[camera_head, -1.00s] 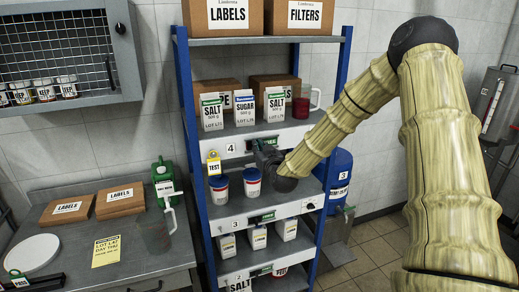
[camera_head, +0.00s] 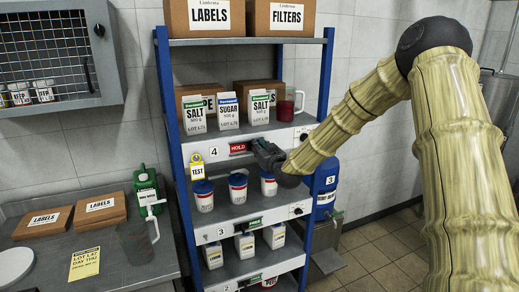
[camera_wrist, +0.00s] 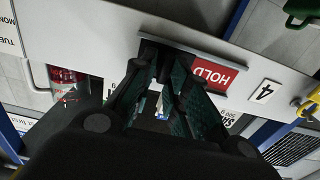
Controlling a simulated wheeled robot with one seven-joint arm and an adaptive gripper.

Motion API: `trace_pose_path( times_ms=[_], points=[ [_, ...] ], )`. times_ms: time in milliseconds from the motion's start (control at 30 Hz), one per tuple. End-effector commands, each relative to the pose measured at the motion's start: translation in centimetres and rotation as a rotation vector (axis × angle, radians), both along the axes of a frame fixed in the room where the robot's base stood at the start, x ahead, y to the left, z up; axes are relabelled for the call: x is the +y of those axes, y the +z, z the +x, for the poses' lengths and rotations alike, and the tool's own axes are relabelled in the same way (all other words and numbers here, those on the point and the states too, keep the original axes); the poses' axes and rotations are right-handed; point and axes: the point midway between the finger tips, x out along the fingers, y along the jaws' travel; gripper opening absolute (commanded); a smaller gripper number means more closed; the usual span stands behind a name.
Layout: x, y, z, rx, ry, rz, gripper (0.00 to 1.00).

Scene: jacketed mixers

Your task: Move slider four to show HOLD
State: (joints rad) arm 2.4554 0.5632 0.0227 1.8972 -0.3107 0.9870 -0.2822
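Slider four is on the front edge of the shelf marked 4 (camera_head: 213,152). Its window shows a red HOLD label (camera_head: 238,148), which also reads HOLD, upside down, in the wrist view (camera_wrist: 212,75). My gripper (camera_head: 262,151) is at the slider, just right of the red label in the head view. In the wrist view my gripper's fingers (camera_wrist: 165,58) come together around a small dark part of the slider, just below its grey rail (camera_wrist: 195,50). The fingertips partly hide this part.
Cartons and a red-filled jug (camera_head: 287,107) stand on the shelf above. Tubs (camera_head: 238,188) stand below, near my gripper. A worktop with brown boxes (camera_head: 100,208) is at left.

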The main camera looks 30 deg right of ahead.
Motion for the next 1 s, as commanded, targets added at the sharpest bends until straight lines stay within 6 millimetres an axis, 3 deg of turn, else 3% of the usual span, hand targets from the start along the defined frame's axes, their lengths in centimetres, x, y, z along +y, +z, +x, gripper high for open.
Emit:
trace_pose_path(
  times_ms=[67, 467, 667, 1000],
  points=[
    [-0.1, 0.1, 0.0, -0.001, -0.002, 0.000, 0.32],
    [0.2, 0.0, -0.4, 0.001, 0.002, 0.000, 0.32],
    [0.3, 0.0, -2.9, 0.001, 0.001, 0.001, 0.32],
    [0.6, 0.0, -9.0, 0.001, 0.000, 0.002, 0.32]
  ],
)
